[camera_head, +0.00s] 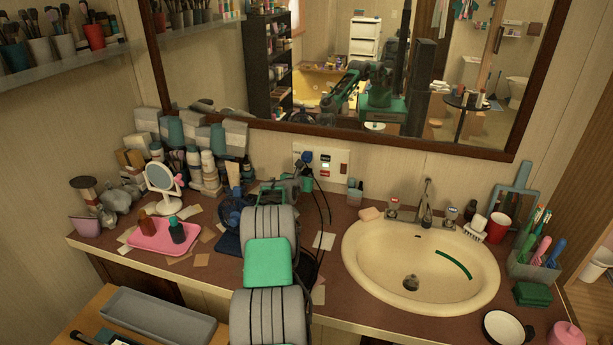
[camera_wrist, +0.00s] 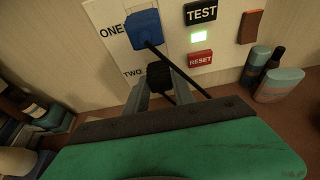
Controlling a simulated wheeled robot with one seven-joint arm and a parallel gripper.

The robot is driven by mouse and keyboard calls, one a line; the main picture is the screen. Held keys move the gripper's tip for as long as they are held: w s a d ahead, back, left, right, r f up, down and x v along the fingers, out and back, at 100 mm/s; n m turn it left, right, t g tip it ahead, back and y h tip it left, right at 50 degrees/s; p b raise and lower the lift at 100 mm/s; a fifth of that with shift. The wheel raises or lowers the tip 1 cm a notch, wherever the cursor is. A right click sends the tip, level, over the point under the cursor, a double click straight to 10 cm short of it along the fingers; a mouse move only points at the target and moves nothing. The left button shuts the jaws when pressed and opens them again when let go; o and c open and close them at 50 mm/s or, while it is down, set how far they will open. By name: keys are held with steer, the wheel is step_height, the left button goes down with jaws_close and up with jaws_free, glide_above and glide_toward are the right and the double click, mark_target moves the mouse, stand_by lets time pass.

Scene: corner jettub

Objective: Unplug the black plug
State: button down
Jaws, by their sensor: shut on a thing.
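The black plug (camera_wrist: 158,72) is at the outlet labelled TWO on a white wall plate (camera_wrist: 112,42). My gripper (camera_wrist: 161,82) is shut on the black plug, with one finger on each side of it. I cannot tell from this angle whether the plug sits fully against the plate. A blue plug (camera_wrist: 143,27) is in the outlet labelled ONE, above the black one, and a black cord runs down from it past the right finger. In the head view the wall plate (camera_head: 338,164) and blue plug (camera_head: 307,157) show behind my arm.
A red RESET button (camera_wrist: 200,59) and green light (camera_wrist: 199,38) are right of the plugs. Bottles (camera_wrist: 258,65) stand at the right. The sink (camera_head: 370,270) is right of my arm; a pink tray (camera_head: 160,239) and mirror (camera_head: 163,178) are left.

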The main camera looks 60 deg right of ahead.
stand_by(0.5)
steer(key=shift+s+a+p, duration=0.25)
steer(key=shift+a+p, duration=0.45)
steer(key=shift+a, duration=0.8)
steer(key=shift+s+a+p, duration=0.2)
steer(key=shift+a+p, duration=0.5)
steer(key=shift+a, duration=0.75)
